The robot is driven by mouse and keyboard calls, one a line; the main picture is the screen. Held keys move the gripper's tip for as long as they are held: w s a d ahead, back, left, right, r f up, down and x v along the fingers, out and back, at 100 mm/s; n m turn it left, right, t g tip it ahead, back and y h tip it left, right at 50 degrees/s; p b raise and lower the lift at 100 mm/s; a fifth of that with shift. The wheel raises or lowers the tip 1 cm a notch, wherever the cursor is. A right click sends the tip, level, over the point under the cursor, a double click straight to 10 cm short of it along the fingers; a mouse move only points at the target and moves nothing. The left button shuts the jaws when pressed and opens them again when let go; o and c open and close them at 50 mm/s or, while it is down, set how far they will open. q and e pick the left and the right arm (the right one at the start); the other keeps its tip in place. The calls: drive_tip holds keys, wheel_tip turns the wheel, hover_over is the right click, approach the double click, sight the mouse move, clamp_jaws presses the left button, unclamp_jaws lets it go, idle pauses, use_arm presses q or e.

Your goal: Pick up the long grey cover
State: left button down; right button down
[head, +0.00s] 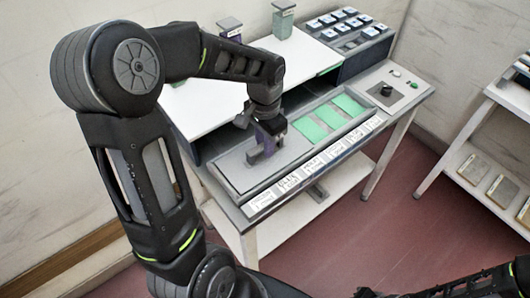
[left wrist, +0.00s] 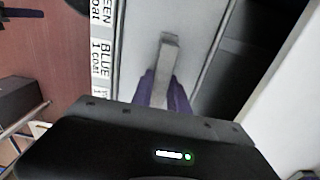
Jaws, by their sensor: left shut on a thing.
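The long grey cover (head: 237,174) is a flat plate with an upright grey handle, at the left part of the long bed on the bench. My left gripper (head: 268,140) reaches down from above and is shut on that handle. In the left wrist view, the purple fingers (left wrist: 165,92) sit on both sides of the grey handle (left wrist: 168,52), with the cover's pale surface (left wrist: 193,35) below. The cover appears to lie flat; I cannot tell any gap under it. The gripper hides part of it. My right gripper is not in view.
Green panels (head: 330,116) show in the bed to the right of the cover. White labels (head: 292,180) line the front edge. A control knob (head: 386,89) is at right.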

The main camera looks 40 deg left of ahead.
use_arm(q)
drive_tip(key=shift+r, duration=0.1)
idle(0.3)
wheel_tip(320, 180, up, 10)
drive_tip(key=shift+f+b, duration=0.1)
drive_tip(key=shift+b, duration=0.55)
drive_tip(key=shift+d+f, duration=0.1)
